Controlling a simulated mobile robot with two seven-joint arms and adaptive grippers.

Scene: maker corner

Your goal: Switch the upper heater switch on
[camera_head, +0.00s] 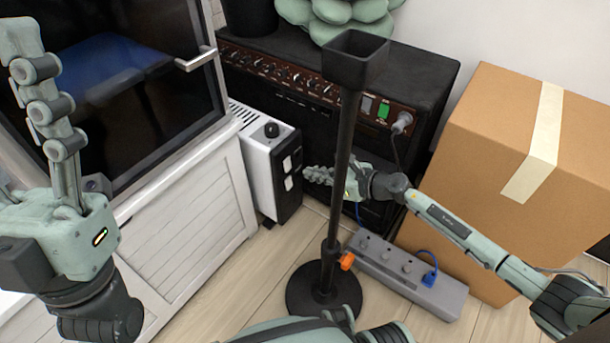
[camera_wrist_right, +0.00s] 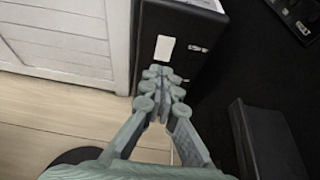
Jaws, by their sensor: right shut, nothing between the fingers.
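The heater (camera_head: 258,155) is a white box with a black front panel and a black knob on top, standing beside the white cabinet. Its front has two white switches, an upper heater switch (camera_head: 287,164) and a lower one (camera_head: 289,183). My right gripper (camera_head: 307,173) is shut and empty, its fingertips just right of the switches. The right wrist view shows the shut fingertips (camera_wrist_right: 157,73) close to the black panel (camera_wrist_right: 182,75), just below one white switch (camera_wrist_right: 164,48); contact is unclear. My left gripper (camera_head: 22,45) is raised at the far left, away from the heater.
A black stand (camera_head: 333,200) rises in front of my right gripper in the head view. A black amplifier (camera_head: 430,75) is behind, a cardboard box (camera_head: 490,150) at right. A grey power strip (camera_head: 440,297) lies on the floor.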

